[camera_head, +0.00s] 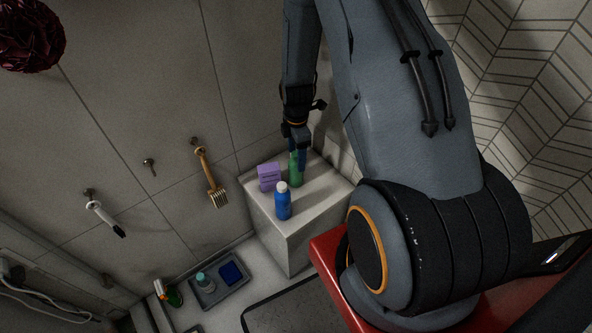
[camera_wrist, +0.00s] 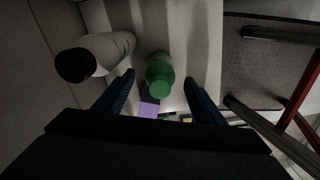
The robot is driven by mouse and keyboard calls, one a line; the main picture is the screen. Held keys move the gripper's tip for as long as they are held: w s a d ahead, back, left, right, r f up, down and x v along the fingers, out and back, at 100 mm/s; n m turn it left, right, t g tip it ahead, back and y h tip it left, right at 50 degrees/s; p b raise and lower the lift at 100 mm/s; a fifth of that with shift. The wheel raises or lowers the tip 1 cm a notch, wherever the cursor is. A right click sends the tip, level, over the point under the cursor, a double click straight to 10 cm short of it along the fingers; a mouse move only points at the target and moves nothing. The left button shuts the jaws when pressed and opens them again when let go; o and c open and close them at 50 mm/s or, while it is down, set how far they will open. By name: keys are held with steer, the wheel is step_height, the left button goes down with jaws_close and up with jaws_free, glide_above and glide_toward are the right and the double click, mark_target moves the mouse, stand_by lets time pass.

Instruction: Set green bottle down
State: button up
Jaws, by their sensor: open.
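The green bottle (camera_head: 295,172) stands upright on a pale block (camera_head: 283,238) against the tiled wall. My gripper (camera_head: 299,157) is right at the bottle, coming down from above, and partly covers it. In the wrist view the green bottle (camera_wrist: 160,75) shows between my two blue fingers, with a visible gap on each side. The fingers are spread and not closed on it.
On the block, a purple box (camera_head: 268,177) and a blue bottle with white cap (camera_head: 283,203) stand close by. The wrist view shows a white bottle with dark cap (camera_wrist: 108,48) to the left. A tray (camera_head: 219,290) lies below.

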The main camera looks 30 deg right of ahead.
mark_target(296, 163)
steer(key=shift+f+p, duration=0.6)
steer(key=shift+f, duration=1.7)
steer(key=c, duration=1.4)
steer(key=shift+r, duration=0.1)
steer(key=shift+c, duration=0.2)
